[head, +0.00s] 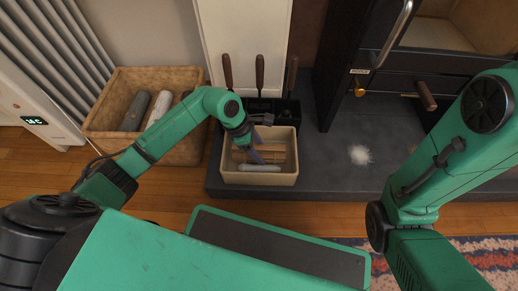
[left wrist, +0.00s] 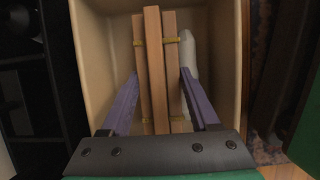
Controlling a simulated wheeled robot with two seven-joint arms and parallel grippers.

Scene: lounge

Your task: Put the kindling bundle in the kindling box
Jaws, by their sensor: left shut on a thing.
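The kindling bundle (left wrist: 155,70), several light wooden sticks tied with yellow bands, is inside the cream kindling box (left wrist: 102,40). In the head view the bundle (head: 279,157) shows partly behind my left gripper (head: 257,156). The box (head: 258,179) stands on the dark hearth. My left gripper reaches down into it, its purple fingers on either side of the bundle, shut on it. In the left wrist view the gripper (left wrist: 156,100) lies along the sticks. Whether the bundle touches the box floor is hard to tell. My right gripper is out of view.
A pale rounded object (head: 259,168) lies in the box beside the bundle. A tan basket with logs (head: 188,152) stands to the left. A black stand with dark-handled tools (head: 287,111) is behind the box. The dark stove (head: 376,112) is at right; the hearth (head: 325,170) between is mostly clear.

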